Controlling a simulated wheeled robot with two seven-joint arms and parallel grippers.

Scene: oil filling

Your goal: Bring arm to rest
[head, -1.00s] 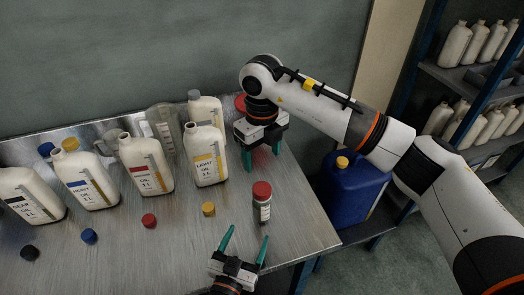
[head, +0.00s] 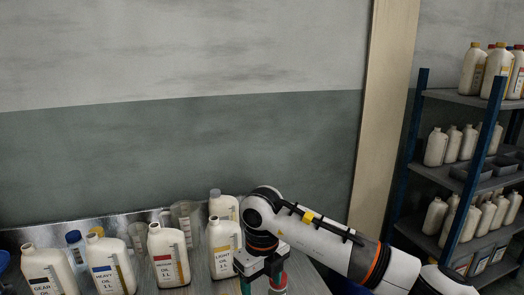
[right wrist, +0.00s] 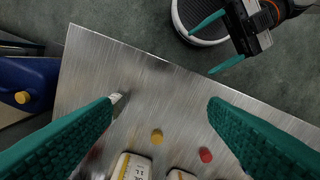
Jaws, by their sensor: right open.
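My right gripper (head: 262,278) hangs at the bottom of the head view, just right of the yellow-labelled light oil bottle (head: 224,252). In the right wrist view its teal fingers are spread wide with nothing between them (right wrist: 160,105). A red cap (head: 278,280) shows beside its fingers in the head view, mostly cut off. My left gripper is out of the head view. It shows at the top of the right wrist view (right wrist: 234,42), fingers apart and empty, beyond the table's edge.
Medium oil (head: 168,262) and heavy oil (head: 111,270) bottles stand left of light oil. Loose yellow (right wrist: 157,136) and red (right wrist: 205,155) caps lie on the metal table (right wrist: 150,80). A blue jug (right wrist: 30,80) is beside it. A bottle shelf (head: 440,172) stands at right.

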